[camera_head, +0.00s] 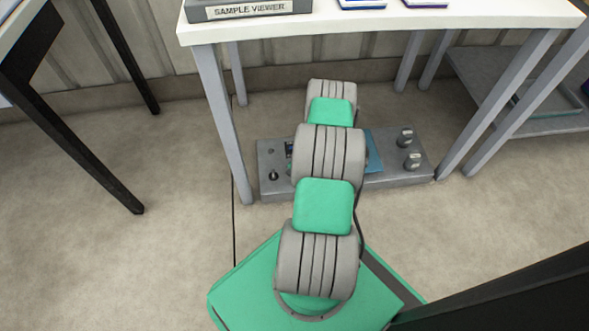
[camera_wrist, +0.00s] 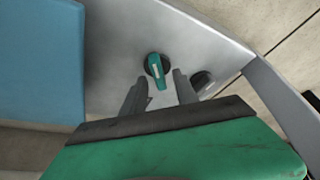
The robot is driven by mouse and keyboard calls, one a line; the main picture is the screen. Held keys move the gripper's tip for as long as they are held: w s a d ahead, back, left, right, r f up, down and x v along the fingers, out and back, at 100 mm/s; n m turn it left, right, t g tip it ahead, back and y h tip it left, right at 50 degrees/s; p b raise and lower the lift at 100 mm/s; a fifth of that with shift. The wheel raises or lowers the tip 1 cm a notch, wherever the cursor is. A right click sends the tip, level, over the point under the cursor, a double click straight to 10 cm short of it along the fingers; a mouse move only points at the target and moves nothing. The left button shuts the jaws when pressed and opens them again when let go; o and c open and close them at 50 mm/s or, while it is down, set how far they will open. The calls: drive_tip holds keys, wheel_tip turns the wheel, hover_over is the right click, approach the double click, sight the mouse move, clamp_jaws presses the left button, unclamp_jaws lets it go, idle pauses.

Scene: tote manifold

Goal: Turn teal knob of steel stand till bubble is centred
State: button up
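The steel stand (camera_head: 272,184) is a low grey unit on the floor under the white table, partly hidden by my arm. In the wrist view its grey top (camera_wrist: 115,45) bears the teal knob (camera_wrist: 157,66), which has a pale pointer mark and a dark base. My gripper (camera_wrist: 160,80) is open, with one finger on each side of the knob's lower part. Gaps show between fingers and knob; contact cannot be told. In the head view the gripper and teal knob are hidden behind my arm. No bubble can be made out in either view.
A dark grey knob (camera_wrist: 203,82) stands close beside the right finger. Two grey knobs (camera_head: 405,136) (camera_head: 412,160) sit at the stand's right end, and a small black control (camera_head: 273,176) at its left. A blue panel (camera_wrist: 40,60) lies left. Table legs (camera_head: 220,120) (camera_head: 505,95) flank the stand.

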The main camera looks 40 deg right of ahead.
clamp_jaws()
idle(0.3)
drive_tip(key=m+h, duration=0.1)
drive_tip(key=m, duration=0.2)
idle(0.3)
unclamp_jaws()
